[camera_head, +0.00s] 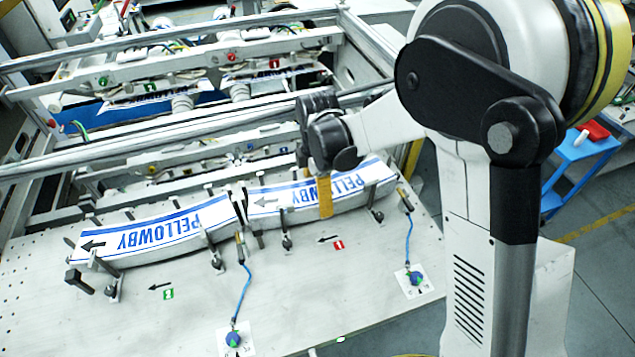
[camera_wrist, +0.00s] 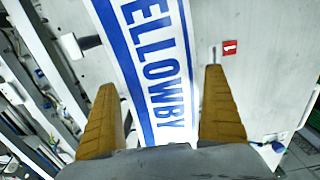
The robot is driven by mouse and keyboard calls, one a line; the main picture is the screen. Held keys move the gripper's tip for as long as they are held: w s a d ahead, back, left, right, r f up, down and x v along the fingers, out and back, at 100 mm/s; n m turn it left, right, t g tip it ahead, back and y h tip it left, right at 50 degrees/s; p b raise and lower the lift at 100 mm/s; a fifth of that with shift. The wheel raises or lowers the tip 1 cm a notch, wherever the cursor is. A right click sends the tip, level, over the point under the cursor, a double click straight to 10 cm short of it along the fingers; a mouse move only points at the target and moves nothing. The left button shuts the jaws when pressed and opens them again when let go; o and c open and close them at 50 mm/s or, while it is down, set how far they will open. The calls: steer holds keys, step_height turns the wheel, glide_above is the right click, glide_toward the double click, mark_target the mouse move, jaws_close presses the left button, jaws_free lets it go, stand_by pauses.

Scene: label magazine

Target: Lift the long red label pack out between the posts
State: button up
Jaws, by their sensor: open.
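Two long, curved white packs with blue PELLOWBY print lie end to end among posts on the table. The right pack (camera_head: 280,201) is beside a red 1 marker (camera_head: 338,245); the left pack (camera_head: 150,232) is beside a green 2 marker (camera_head: 168,294). Neither pack is red. My gripper (camera_head: 318,183) is open over the right pack, one yellow finger in front of it and the other mostly hidden. In the wrist view my gripper (camera_wrist: 160,85) straddles the pack (camera_wrist: 158,70), its fingers on either side. I cannot tell whether they touch it.
Short posts with dark clamps (camera_head: 217,262) stand along the packs' front edge. Blue cables run to two blue knobs (camera_head: 233,338) on the white table (camera_head: 300,290). Metal rails (camera_head: 180,130) cross behind and above the packs. A blue cart (camera_head: 575,155) carries a red item at far right.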

steer(key=shift+f, duration=0.1)
steer(key=c, duration=1.3)
steer(key=shift+o, duration=0.2)
step_height(320, 180, up, 13)
steer(key=p, duration=0.6)
steer(key=shift+p, duration=0.4)
stand_by(0.6)
